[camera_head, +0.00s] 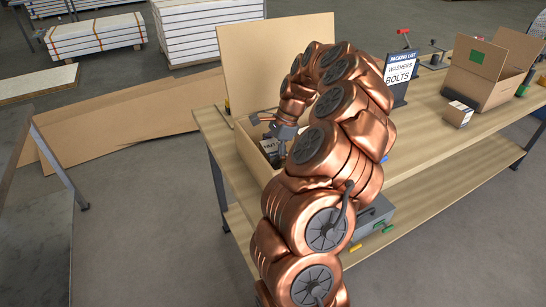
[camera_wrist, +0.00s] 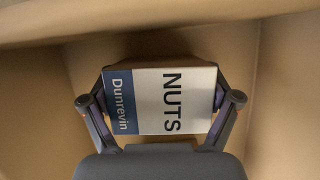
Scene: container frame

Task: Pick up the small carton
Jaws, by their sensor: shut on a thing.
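My gripper (camera_wrist: 160,88) is shut on a small white and blue carton (camera_wrist: 150,105), with one finger on each side of it. The carton's face reads "NUTS" and "Dunrevin". In the wrist view the carton is surrounded by the brown walls of an open cardboard box (camera_wrist: 285,90). In the head view my gripper (camera_head: 282,132) reaches down at the open box (camera_head: 251,154) on the near left of the table. My arm hides much of that box. Whether the carton touches the box floor, I cannot tell.
A sign (camera_head: 399,76) reading "PACKING LIST", "WASHERS" and "BOLTS" stands on the wooden table (camera_head: 430,138). Another open box (camera_head: 472,83) and a small brown carton (camera_head: 458,114) are at the right. The box's raised flap (camera_head: 240,65) stands behind my arm.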

